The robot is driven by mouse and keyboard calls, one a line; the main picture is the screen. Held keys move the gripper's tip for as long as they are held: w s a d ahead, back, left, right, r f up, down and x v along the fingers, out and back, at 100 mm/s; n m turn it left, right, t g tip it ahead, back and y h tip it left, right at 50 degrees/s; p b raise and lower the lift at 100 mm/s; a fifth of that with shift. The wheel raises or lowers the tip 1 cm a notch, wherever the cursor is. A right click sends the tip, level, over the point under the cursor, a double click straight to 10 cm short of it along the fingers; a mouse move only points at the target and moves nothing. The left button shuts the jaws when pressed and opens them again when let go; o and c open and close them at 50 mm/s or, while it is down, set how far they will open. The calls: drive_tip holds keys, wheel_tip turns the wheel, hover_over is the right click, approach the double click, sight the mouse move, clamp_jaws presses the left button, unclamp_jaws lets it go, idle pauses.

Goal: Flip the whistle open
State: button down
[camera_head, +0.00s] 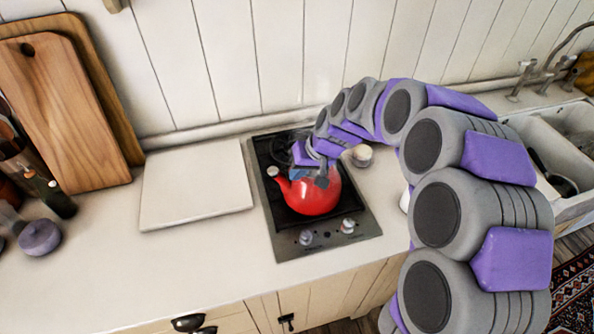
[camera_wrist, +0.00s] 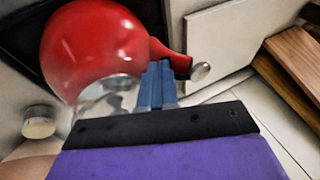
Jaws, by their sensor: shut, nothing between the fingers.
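The red kettle (camera_head: 312,199) stands on the black hob. Its spout points left in the head view and ends in a small silver whistle (camera_head: 272,171). In the wrist view the kettle (camera_wrist: 92,48) is at the upper left, and the whistle (camera_wrist: 201,71) sits at the tip of the dark-ended spout. My gripper (camera_wrist: 158,66) has blue fingers side by side, shut and empty. In that view they overlap the base of the spout, left of the whistle; whether they touch it I cannot tell. In the head view my gripper (camera_head: 299,173) is above the kettle, near the spout, partly hidden by my wrist.
The hob (camera_head: 276,238) has two knobs at its front. A white board (camera_head: 195,190) lies to its left, and wooden cutting boards (camera_head: 65,110) lean against the wall. A small round jar (camera_head: 362,156) stands right of the kettle. A sink (camera_head: 560,135) is at far right.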

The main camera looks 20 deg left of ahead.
drive_tip(key=shift+s+a+r, duration=0.4)
drive_tip(key=shift+a, duration=0.2)
drive_tip(key=shift+d+r+p, duration=0.1)
drive_tip(key=shift+p, duration=0.2)
drive_tip(key=shift+w+d+r, duration=0.1)
drive_tip(key=shift+w+r, duration=0.05)
drive_tip(key=shift+r, duration=0.1)
drive_tip(key=d+r, duration=0.1)
drive_tip(key=w+d+r+p, duration=0.1)
drive_tip(key=w+r, duration=0.1)
drive_tip(key=shift+d+r, duration=0.25)
drive_tip(key=shift+d, duration=0.15)
drive_tip(key=d+r+p, duration=0.1)
drive_tip(key=d+r, duration=0.4)
drive_tip(key=shift+w+d+r, duration=0.2)
drive_tip(key=shift+d+r, duration=0.1)
drive_tip(key=shift+r, duration=0.05)
drive_tip(key=shift+d, duration=0.2)
